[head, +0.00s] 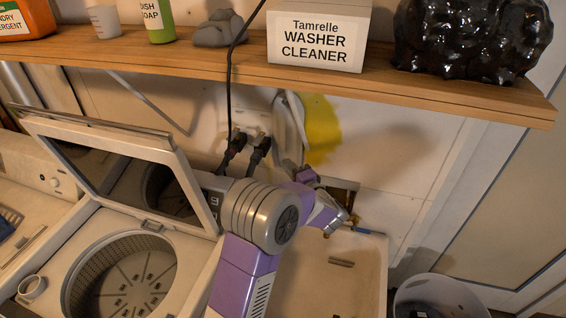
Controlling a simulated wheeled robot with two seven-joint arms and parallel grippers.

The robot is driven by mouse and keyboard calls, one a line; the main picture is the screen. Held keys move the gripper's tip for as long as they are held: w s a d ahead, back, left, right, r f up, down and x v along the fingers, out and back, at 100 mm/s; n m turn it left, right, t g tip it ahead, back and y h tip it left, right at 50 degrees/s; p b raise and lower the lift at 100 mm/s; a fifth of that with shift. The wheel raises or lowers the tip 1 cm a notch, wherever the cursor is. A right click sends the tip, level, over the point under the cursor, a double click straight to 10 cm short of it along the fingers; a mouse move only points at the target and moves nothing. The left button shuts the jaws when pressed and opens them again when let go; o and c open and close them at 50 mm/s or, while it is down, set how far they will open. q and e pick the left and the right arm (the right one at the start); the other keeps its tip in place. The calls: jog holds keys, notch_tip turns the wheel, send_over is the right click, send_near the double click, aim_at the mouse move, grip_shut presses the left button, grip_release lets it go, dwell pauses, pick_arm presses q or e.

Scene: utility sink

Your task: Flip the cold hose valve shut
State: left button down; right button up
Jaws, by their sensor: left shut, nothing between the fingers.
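My left gripper (334,222) is at a recessed wall box (342,188) above the utility sink (378,270). It is shut with nothing seen between its fingers. A small brass-coloured fitting (354,219) shows just right of the fingertips, at the lower edge of the box. A short blue piece (364,230) lies beside it, too small to tell whether it is the cold valve's handle. My wrist hides the left part of the box. I cannot tell whether the fingers touch the valve. My right gripper is not in view.
A wooden shelf (200,72) runs above, holding a washer cleaner box (318,38) and a black bag (470,35). Black cords hang to an outlet (250,135). An open-lidded washer (125,272) stands left. A bucket (440,295) stands right.

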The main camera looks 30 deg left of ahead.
pick_arm(q)
send_near(260, 142)
jog(key=w, duration=0.3)
jog(key=a, duration=0.4)
jog(key=shift+s+a+p, duration=0.1)
jog(key=shift+s+p, duration=0.15)
jog(key=shift+p, duration=0.1)
jog(key=shift+s+a, duration=0.1)
jog(key=shift+a, duration=0.3)
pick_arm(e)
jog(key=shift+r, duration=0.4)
pick_arm(q)
jog(key=shift+t, duration=0.3)
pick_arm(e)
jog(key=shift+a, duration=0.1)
